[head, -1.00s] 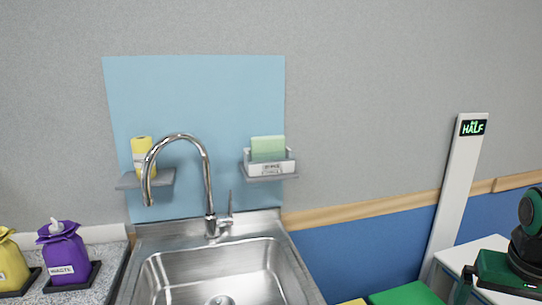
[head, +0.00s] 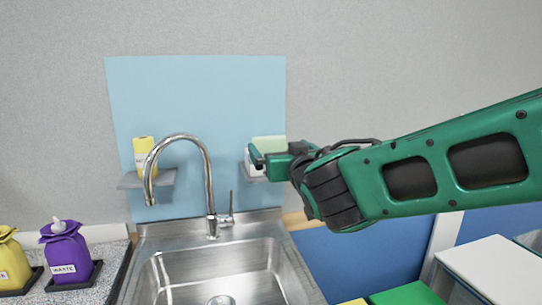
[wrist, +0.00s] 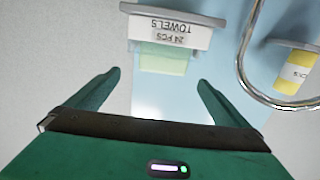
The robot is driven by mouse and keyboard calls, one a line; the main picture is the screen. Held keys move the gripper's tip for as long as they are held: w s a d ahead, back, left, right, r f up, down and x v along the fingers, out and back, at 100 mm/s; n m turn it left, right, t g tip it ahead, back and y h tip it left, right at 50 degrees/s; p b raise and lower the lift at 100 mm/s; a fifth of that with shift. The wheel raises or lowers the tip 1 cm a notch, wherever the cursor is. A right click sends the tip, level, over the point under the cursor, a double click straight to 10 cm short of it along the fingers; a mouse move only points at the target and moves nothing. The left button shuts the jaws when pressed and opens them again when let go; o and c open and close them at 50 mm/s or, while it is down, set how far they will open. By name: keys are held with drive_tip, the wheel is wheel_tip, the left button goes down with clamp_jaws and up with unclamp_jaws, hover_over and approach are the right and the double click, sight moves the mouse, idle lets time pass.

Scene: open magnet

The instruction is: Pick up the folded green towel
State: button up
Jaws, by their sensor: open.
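The folded green towel (head: 268,142) is pale green and stands upright in a white box (head: 252,168) on a small grey wall shelf. In the head view my gripper (head: 258,158) is in front of the box and hides much of it and the towel's lower part. The wrist view, which appears upside down, shows the towel (wrist: 163,60) sticking out of the box (wrist: 170,32) labelled "TOWELS, 24 PCS". There my gripper (wrist: 157,76) is open and empty, with the towel lined up between its two fingers but beyond their tips.
A steel sink (head: 222,268) with a tall curved faucet (head: 208,180) stands below and left of the shelf. Purple (head: 65,252) and yellow (head: 12,265) bags stand on the counter at left.

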sight(270, 141)
drive_tip(key=x, duration=0.4)
drive_tip(key=shift+w+d+f, duration=0.1)
drive_tip(key=shift+a+x, duration=0.2)
drive_tip(key=shift+x, duration=1.1)
drive_tip(key=shift+a+x, duration=0.15)
drive_tip(key=shift+x, duration=1.2)
drive_tip(key=c, duration=1.4)
drive_tip(key=shift+r, duration=8.7)
